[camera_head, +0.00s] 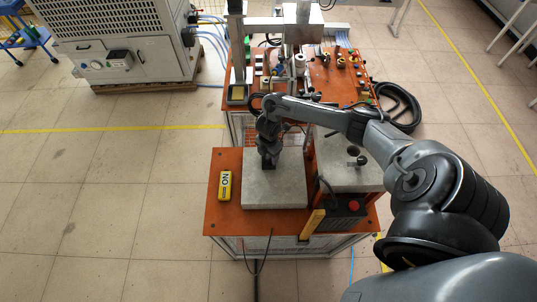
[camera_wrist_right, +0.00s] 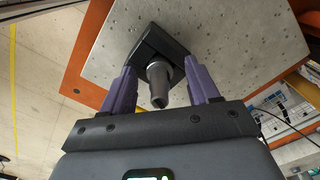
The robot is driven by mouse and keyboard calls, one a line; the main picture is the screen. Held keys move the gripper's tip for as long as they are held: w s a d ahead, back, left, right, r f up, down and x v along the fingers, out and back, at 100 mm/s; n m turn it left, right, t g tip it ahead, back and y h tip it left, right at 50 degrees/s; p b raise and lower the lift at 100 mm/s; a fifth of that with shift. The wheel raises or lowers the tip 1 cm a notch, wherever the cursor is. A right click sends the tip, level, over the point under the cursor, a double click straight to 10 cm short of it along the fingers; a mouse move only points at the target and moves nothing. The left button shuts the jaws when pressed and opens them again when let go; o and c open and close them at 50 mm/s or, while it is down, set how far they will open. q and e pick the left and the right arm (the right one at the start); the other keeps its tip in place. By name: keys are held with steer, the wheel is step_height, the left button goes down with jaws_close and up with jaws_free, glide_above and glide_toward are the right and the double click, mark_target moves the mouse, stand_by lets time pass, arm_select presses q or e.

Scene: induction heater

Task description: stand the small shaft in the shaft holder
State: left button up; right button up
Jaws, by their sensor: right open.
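The small shaft (camera_wrist_right: 159,88), dark grey with a wider collar, points out from the black shaft holder (camera_wrist_right: 152,45) in the right wrist view. Its far end is hidden at the holder, and it appears to stand in it. The holder is a black block on the grey speckled plate (camera_wrist_right: 230,45). My right gripper (camera_wrist_right: 160,72) is open, with one purple finger on each side of the shaft and gaps visible between. In the head view my right gripper (camera_head: 269,160) points down over the plate (camera_head: 285,190) and hides the shaft. My left gripper is not in view.
A yellow button box (camera_head: 225,185) lies left of the plate on the orange table (camera_head: 222,220). A second grey block (camera_head: 345,178) with dark round parts stands to the right. A black box with a red button (camera_head: 350,208) sits at the front right. Several tools stand on the back table.

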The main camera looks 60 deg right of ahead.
step_height(320, 180, up, 10)
steer(key=shift+w+d+f+p, duration=0.1)
steer(key=shift+f+p, duration=0.15)
steer(key=shift+p, duration=0.55)
steer(key=shift+r, duration=0.7)
